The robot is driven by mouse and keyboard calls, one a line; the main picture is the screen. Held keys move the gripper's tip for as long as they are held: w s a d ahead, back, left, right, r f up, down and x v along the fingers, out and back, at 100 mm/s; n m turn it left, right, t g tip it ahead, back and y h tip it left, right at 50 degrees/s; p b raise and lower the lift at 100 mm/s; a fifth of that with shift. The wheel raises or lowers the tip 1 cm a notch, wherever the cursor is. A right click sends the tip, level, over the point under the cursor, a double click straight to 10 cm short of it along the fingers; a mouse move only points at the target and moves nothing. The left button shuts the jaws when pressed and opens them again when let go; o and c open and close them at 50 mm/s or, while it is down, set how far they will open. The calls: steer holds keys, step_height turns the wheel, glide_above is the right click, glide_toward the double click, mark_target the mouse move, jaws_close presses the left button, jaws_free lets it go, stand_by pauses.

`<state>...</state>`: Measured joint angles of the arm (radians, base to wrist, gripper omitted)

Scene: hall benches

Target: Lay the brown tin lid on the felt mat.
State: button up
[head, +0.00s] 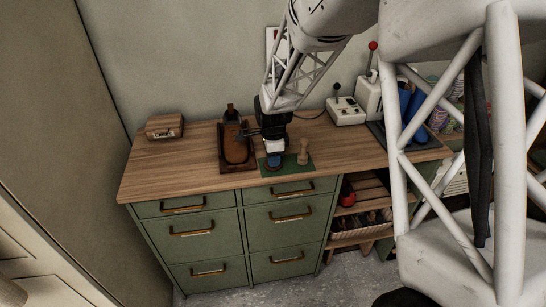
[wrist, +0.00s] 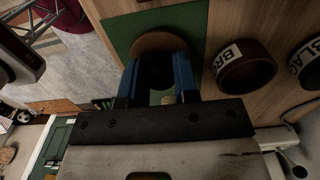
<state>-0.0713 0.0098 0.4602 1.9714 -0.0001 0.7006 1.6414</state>
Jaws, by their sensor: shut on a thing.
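The brown tin lid (wrist: 160,42) shows in the wrist view as a round brown edge between the blue fingertips of my gripper (wrist: 156,70). The fingers are shut on it, and they hide much of it. In the head view my gripper (head: 274,162) is low over the green felt mat (head: 291,169), and the lid cannot be made out clearly there. The mat (wrist: 118,28) also lies behind the lid in the wrist view. I cannot tell whether the lid touches the mat.
A wooden peg-like piece (head: 303,152) stands at the mat's right side. The bench top's left side (head: 175,172) has free room.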

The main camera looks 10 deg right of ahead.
steer(key=shift+f, duration=0.1)
steer(key=o, duration=0.9)
step_height(320, 180, up, 12)
stand_by(0.6)
stand_by(0.5)
